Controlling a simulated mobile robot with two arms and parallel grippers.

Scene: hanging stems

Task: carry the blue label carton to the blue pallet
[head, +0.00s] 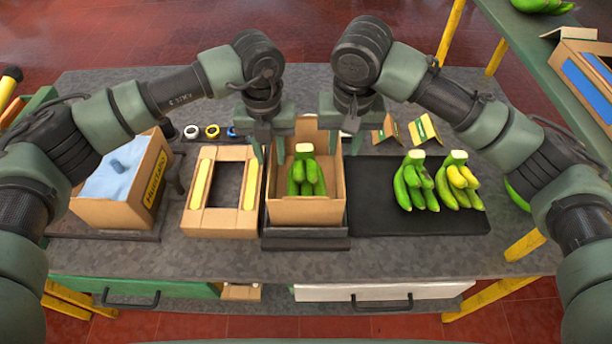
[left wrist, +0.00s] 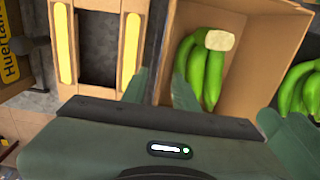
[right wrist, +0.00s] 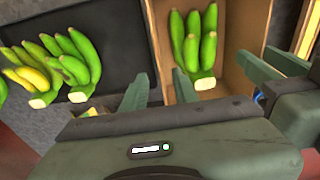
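An open brown carton (head: 305,211) stands on a dark scale-like stand (head: 305,243) at the table's middle, with a green banana bunch (head: 305,180) inside. No label shows on its visible faces, so I cannot tell its label colour. My left gripper (head: 269,150) is open, with its fingers (left wrist: 160,88) on either side of the carton's left wall. My right gripper (head: 342,140) is open, its fingers (right wrist: 160,92) on either side of the right wall. Neither is visibly clamped. A carton with blue panels (head: 588,80) sits on the green side table. I cannot make out a blue pallet.
A yellow-label carton (head: 120,195) with blue lining stands at the left. A cardboard frame with yellow strips (head: 222,222) lies beside the middle carton. Two banana bunches (head: 416,185) (head: 460,182) rest on a black mat (head: 385,222) at the right. Tape rolls (head: 211,131) lie behind.

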